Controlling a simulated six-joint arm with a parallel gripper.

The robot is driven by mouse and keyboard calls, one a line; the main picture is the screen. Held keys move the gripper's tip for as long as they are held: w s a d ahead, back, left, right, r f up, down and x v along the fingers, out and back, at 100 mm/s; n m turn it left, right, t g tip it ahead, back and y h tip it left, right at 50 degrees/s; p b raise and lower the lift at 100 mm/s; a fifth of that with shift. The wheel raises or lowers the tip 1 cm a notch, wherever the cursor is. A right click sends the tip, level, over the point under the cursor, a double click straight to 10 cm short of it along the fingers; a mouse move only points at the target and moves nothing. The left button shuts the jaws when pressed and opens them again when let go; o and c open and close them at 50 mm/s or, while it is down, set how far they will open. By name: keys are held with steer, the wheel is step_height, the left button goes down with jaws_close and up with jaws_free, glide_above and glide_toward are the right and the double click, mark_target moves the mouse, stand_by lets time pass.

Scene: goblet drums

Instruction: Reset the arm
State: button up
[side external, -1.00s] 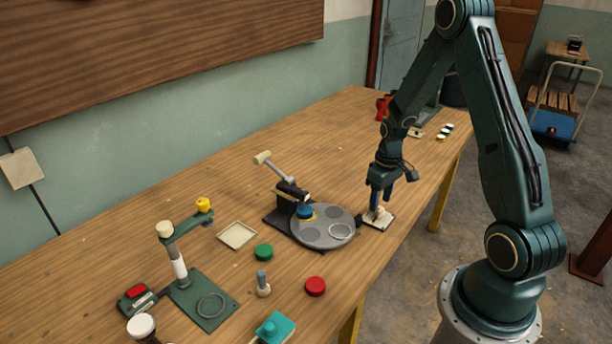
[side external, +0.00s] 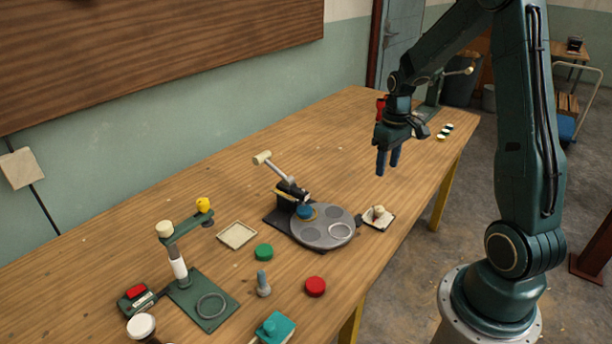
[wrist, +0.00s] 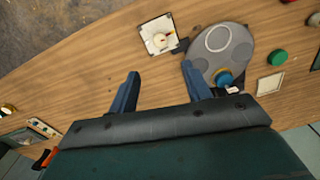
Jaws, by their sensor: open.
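My gripper (side external: 388,162) is open and empty, with its blue fingers pointing down, raised above the right part of the table. In the wrist view its two fingers (wrist: 160,92) are spread apart with bare wood between them. A small light tray (side external: 386,222) with a cream piece (side external: 377,211) on it lies below and in front of the gripper, apart from it. The tray also shows in the wrist view (wrist: 150,47).
A grey round turntable (side external: 310,235) with a blue knob and a lever stands mid-table. A green disc (side external: 264,252), red disc (side external: 315,286), small peg (side external: 263,284) and green stand (side external: 205,300) are to the left. A red object (side external: 381,106) is behind the gripper.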

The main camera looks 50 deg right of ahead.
stand_by(0.3)
steer(key=s+a+r+n+t+h, duration=0.1)
steer(key=s+a+r+t, duration=0.15)
steer(key=a+r, duration=0.6)
steer(key=s+a+r+t, duration=0.1)
steer(key=s+a+r, duration=0.3)
steer(key=a+r, duration=0.45)
steer(key=s+a+t, duration=0.2)
steer(key=s+a, duration=0.4)
steer(key=s, duration=0.1)
steer(key=shift+s+n+y, duration=0.15)
steer(key=shift+n+y, duration=0.15)
